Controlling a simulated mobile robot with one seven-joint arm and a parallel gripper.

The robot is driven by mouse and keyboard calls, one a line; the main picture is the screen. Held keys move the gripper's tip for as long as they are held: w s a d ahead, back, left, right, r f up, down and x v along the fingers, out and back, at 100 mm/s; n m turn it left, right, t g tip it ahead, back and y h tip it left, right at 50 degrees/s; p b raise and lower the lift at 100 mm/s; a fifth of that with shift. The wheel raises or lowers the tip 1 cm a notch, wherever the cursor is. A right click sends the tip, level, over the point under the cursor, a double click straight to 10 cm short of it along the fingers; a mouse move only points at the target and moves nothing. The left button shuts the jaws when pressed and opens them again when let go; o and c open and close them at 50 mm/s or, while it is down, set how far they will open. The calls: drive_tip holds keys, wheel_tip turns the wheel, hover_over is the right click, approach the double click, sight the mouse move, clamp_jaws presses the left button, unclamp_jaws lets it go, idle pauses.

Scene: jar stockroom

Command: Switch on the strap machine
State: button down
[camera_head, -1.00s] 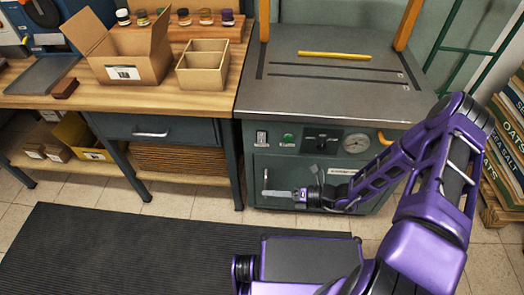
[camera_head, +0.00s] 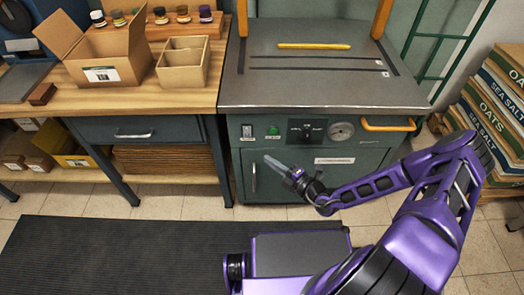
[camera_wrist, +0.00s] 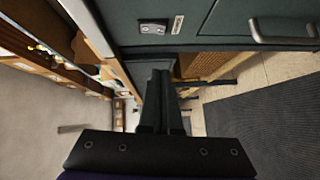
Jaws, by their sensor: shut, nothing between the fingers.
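The strap machine (camera_head: 330,92) is a dark green-grey cabinet with a steel top. Its front panel carries a small switch plate (camera_head: 246,131) at the left, a green lamp or button (camera_head: 273,130), a black selector (camera_head: 307,130) and a round gauge (camera_head: 341,131). My gripper (camera_head: 268,158) is shut and empty in front of the cabinet door, below the panel and pointing up-left. In the wrist view its fingers (camera_wrist: 158,92) are together, with the switch plate (camera_wrist: 153,27) just beyond them at the top. Whether the switch is on or off is too small to tell.
A vertical door handle (camera_head: 254,178) is left of my gripper. A yellow handle (camera_head: 388,125) sticks out at the machine's right. A wooden bench (camera_head: 120,96) with an open carton (camera_head: 112,50) stands at left. A black mat (camera_head: 120,250) covers the floor.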

sight(246, 136)
drive_tip(key=shift+w+d+b+x, duration=0.3)
drive_tip(key=shift+d+b+x, duration=0.05)
drive_tip(key=shift+x, duration=1.65)
drive_tip(key=shift+w+d+b+x, duration=0.3)
drive_tip(key=shift+w+d+x, duration=0.05)
drive_tip(key=shift+x, duration=1.65)
drive_tip(key=shift+w+d+b+x, duration=0.3)
drive_tip(key=shift+b+x, duration=0.05)
drive_tip(key=shift+x, duration=1.65)
drive_tip(key=shift+w+f, duration=0.15)
drive_tip(key=shift+w, duration=0.15)
